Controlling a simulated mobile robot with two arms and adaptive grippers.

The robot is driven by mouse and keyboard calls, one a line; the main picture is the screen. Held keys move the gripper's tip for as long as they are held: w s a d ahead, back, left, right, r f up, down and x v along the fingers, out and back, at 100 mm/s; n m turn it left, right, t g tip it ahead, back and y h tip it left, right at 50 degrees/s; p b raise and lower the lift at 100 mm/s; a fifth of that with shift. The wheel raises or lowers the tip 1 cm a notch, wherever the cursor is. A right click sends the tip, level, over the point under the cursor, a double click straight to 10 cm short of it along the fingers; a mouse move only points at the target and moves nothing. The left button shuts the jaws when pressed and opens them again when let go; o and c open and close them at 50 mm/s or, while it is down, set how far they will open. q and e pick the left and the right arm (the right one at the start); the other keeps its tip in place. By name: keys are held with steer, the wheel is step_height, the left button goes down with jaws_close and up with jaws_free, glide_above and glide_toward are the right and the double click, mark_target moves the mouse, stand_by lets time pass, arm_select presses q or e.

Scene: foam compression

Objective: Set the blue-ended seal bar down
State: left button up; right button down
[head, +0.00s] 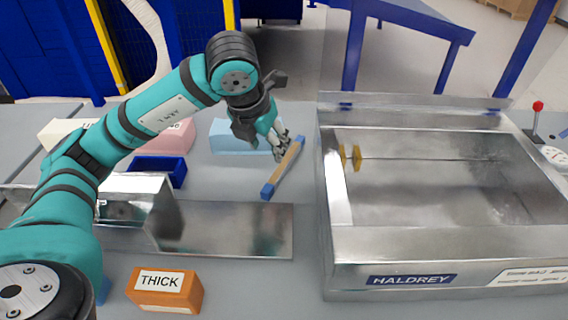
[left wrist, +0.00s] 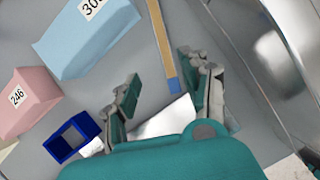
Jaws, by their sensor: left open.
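The seal bar (head: 284,167) is a tan strip with blue ends. It appears to lie on the grey table, slanted, just left of the metal machine. My left gripper (head: 279,147) is at the bar's far part in the head view. One blue end of the bar shows there. My right gripper is not in view.
The open metal HALDREY machine (head: 400,240) stands at right. At left are a metal plate (head: 235,228), a blue open box (head: 160,168), a light blue block (head: 228,137), a pink block (head: 172,138) and an orange THICK block (head: 165,290). Bare table surrounds the bar.

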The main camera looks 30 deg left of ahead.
mark_target(281, 167)
arm_select(q)
steer(key=x, duration=0.5)
steer(key=shift+w+f, duration=0.1)
steer(key=shift+w+d+f+p, duration=0.15)
steer(key=shift+w+f+p, duration=0.1)
steer(key=shift+f+p, duration=0.2)
steer(key=x, duration=0.3)
steer(key=shift+w+d+f+p, duration=0.25)
steer(key=shift+w+p, duration=0.1)
steer(key=shift+w+f, duration=0.15)
steer(key=shift+f, duration=0.2)
steer(key=shift+r, duration=0.1)
jaws_close()
